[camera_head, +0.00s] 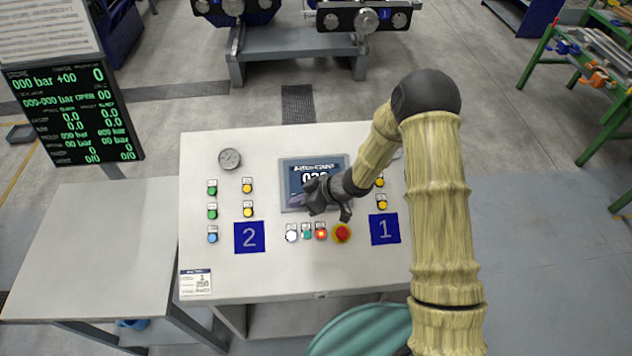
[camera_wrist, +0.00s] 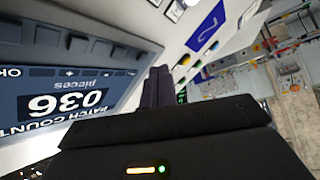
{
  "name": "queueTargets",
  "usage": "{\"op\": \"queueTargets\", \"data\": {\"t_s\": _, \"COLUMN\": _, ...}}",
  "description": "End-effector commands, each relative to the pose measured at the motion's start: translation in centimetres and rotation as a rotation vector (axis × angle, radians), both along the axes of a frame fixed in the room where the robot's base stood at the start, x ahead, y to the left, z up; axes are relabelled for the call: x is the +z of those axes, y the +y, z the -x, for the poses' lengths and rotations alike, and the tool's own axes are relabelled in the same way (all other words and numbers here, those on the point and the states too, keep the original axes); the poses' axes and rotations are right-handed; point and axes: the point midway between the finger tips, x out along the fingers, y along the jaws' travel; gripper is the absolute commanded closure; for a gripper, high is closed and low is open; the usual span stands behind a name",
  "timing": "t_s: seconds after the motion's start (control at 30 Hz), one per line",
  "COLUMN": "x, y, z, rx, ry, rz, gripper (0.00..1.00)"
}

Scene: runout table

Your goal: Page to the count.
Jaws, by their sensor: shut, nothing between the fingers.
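The screen (camera_head: 301,173) is set in the sloping white console, its lower right covered by my gripper (camera_head: 330,207). In the wrist view the screen (camera_wrist: 50,85) appears upside down and reads "BATCH COUNT 036 pieces". A row of dark keys (camera_wrist: 78,42) runs along its edge, with labels including "OK" and "+" beside them. My gripper is shut and empty, over the screen's lower right part in the head view. Its fingers (camera_wrist: 158,86) also show in the wrist view, beside the screen. I cannot tell whether the fingertips touch anything.
A dark readout board (camera_head: 75,115) stands left, above a bare table (camera_head: 90,250).

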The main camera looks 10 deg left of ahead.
Motion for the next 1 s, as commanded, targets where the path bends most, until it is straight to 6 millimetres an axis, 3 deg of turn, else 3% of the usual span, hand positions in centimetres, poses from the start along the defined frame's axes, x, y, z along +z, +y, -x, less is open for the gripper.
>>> {"op": "queueTargets", "data": {"t_s": 0.7, "x": 5.2, "y": -0.5, "z": 2.3, "rx": 0.001, "ry": 0.0, "rz": 0.0, "gripper": 1.0}}
{"op": "queueTargets", "data": {"t_s": 1.0, "x": 5.4, "y": -0.5, "z": 2.5, "rx": 0.001, "ry": 0.0, "rz": 0.0, "gripper": 1.0}}
